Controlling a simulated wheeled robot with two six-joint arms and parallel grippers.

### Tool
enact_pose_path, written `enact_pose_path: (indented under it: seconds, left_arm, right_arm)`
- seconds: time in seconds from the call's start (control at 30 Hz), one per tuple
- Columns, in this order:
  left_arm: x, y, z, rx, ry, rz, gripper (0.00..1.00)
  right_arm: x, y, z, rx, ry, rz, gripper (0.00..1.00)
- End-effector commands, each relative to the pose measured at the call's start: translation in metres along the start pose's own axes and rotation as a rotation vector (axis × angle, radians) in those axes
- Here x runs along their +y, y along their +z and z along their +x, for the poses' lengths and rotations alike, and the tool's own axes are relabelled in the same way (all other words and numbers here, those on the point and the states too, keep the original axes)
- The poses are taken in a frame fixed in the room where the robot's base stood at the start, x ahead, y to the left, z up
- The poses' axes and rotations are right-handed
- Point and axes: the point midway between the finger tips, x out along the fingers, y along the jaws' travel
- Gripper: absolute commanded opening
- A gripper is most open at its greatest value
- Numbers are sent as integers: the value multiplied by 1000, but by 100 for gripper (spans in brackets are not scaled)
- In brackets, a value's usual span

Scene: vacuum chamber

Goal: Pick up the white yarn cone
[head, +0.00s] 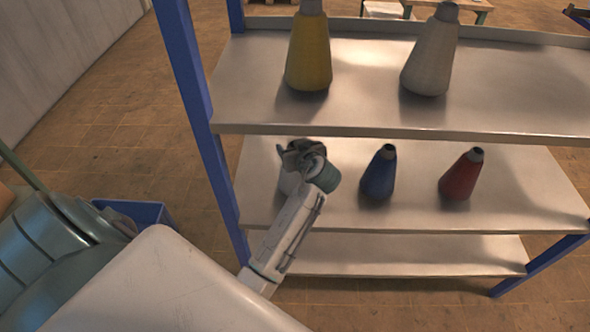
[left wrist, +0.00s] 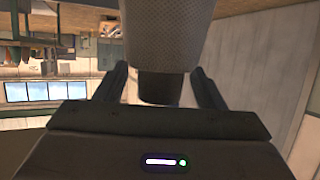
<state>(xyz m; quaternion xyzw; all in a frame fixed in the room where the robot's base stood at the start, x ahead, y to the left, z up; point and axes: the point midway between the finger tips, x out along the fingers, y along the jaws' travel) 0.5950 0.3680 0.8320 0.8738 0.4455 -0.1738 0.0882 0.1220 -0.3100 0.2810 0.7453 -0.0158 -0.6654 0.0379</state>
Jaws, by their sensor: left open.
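My left gripper (head: 297,150) reaches in over the left end of the middle shelf board. In the left wrist view its two fingers (left wrist: 160,88) stand open on either side of the dark tip of a pale, dotted cone (left wrist: 172,35), which looks like the white yarn cone. A gap shows beside the tip, so the fingers are not closed on it. In the head view a small white patch (head: 287,183) beside my gripper may be this cone; my wrist hides the rest. Another greyish-white cone (head: 430,60) stands upright on the upper board. My right gripper is not in view.
A yellow cone (head: 309,55) stands on the upper board (head: 350,110). A blue cone (head: 379,175) and a red cone (head: 461,176) stand right of my gripper on the middle board (head: 420,212). A blue post (head: 190,80) rises at the left. The lowest board (head: 420,255) looks empty.

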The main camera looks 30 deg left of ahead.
Motion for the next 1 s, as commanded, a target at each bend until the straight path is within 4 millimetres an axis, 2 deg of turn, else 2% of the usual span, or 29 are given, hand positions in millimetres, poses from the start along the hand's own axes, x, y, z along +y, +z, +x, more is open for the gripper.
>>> enact_pose_path:
  seconds: [0.1,0.37,0.6,0.7,1.0]
  left_arm:
    - [0,-1,11,0,1,0,63]
    - [0,0,13,-1,1,-1,63]
    - [0,0,12,-1,1,-1,16]
    - [0,1,12,-2,1,0,0]
    - [0,1,12,-2,1,0,0]
  right_arm:
    - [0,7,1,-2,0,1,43]
    - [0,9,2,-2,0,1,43]
    - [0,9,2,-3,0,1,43]
    - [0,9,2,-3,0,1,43]
    - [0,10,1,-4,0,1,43]
